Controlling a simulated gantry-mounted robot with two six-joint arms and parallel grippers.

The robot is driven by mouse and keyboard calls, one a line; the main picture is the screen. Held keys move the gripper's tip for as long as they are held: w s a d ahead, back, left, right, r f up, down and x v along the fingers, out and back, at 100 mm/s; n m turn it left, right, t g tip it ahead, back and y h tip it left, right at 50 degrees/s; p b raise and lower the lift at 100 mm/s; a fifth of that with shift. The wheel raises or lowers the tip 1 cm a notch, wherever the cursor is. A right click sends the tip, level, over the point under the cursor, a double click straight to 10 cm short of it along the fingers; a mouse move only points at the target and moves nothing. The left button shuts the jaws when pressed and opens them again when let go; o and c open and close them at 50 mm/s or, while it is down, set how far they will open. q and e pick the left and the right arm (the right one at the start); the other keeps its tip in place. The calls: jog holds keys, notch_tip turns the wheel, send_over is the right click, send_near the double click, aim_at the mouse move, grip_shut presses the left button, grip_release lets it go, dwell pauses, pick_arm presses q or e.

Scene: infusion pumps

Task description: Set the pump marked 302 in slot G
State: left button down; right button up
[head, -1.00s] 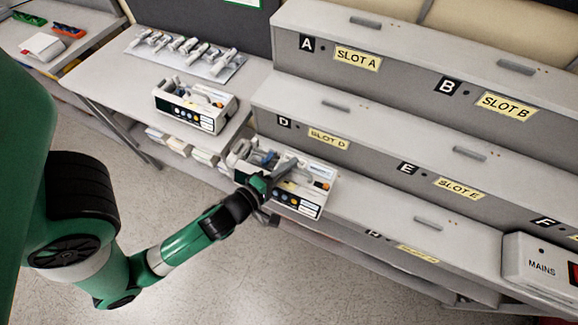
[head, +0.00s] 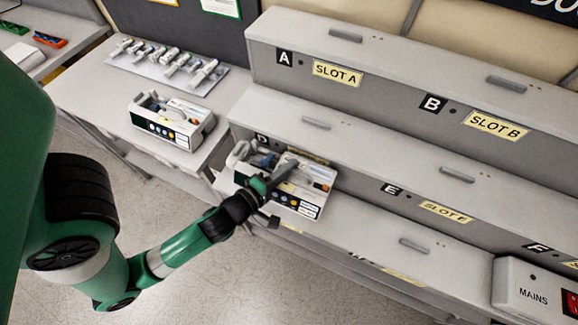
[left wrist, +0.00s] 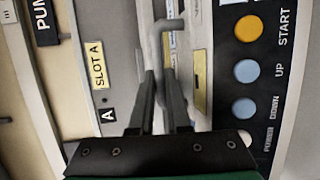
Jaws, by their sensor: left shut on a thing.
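My left gripper (head: 266,188) is shut on the grey handle (left wrist: 170,35) of a white pump (head: 312,194). The pump's front has a screen and coloured buttons, but its number is not readable. It is at the left end of the stepped rack, in front of the lower step, and covers part of the slot D plate. Whether it touches the step cannot be told. In the left wrist view the fingers (left wrist: 165,80) are close together beside the pump's button panel (left wrist: 246,72). My right gripper is not in view.
A second similar pump (head: 172,121) stands on the left table (head: 75,82), before a tray of several clamps (head: 168,62). The rack's upper steps with slot A (head: 337,74) and slot B (head: 495,125) are empty. A MAINS box (head: 530,292) stands at lower right.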

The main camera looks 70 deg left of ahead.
aim_at(289, 178)
pick_arm(q)
jog(key=shift+f+b, duration=0.9)
jog(key=shift+f, duration=0.45)
jog(key=shift+f+b, duration=0.65)
jog(key=shift+b, duration=0.2)
jog(key=shift+b, duration=0.45)
jog(key=shift+f, duration=0.1)
jog(key=shift+f+b, duration=0.45)
jog(key=shift+b, duration=0.3)
jog(key=shift+f, duration=0.1)
jog(key=shift+f+b, duration=0.2)
jog(key=shift+b, duration=0.35)
jog(key=shift+f+b, duration=0.55)
jog(key=shift+b, duration=0.05)
dwell(0.3)
